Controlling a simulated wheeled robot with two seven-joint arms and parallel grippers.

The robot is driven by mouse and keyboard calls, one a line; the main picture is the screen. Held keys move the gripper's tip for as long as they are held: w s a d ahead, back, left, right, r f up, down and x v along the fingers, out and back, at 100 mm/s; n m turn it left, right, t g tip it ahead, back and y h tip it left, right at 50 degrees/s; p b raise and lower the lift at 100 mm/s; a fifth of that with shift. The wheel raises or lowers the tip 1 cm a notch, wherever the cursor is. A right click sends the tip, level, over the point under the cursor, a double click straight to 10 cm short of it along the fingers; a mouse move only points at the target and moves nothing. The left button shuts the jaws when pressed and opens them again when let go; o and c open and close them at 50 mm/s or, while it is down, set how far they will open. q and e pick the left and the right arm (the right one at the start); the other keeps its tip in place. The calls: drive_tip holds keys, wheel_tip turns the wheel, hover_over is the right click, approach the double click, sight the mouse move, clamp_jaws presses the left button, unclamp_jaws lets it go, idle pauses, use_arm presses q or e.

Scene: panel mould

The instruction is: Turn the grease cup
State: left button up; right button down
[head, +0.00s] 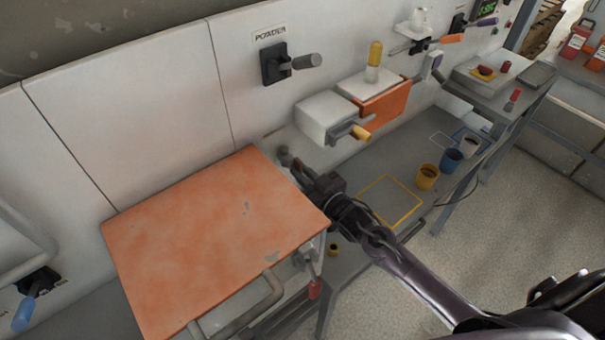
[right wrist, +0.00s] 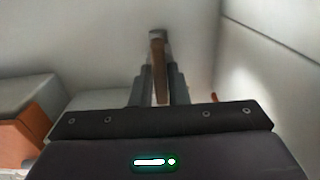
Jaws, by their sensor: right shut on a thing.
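My right gripper (head: 298,172) reaches in behind the right edge of the orange panel (head: 215,235), close to the wall. In the right wrist view its two fingers (right wrist: 158,92) are shut on a narrow brown handle (right wrist: 158,70) with a grey end that meets the pale wall. A small dark grey knob (head: 284,156) shows just beyond the fingertips in the head view. This held part seems to be the grease cup; its lower side is hidden by the fingers. My left gripper is not in view.
A white box (head: 322,113) with a yellow-ended lever stands right of the gripper, beside an orange-fronted box (head: 385,105). A POWDER lever (head: 305,62) is on the wall above. Yellow (head: 427,177) and blue (head: 452,161) cups stand on the grey bench right of my forearm.

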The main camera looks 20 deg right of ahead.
drive_tip(key=n+b, duration=0.5)
drive_tip(key=n, duration=1.9)
drive_tip(key=shift+f+n, duration=0.15)
drive_tip(key=shift+n, duration=0.25)
drive_tip(key=shift+s, duration=0.1)
drive_tip(key=c, duration=1.4)
unclamp_jaws()
drive_tip(key=shift+c, duration=0.2)
drive_tip(key=b+v, duration=0.2)
drive_tip(key=v, duration=0.5)
drive_tip(key=shift+s, duration=0.35)
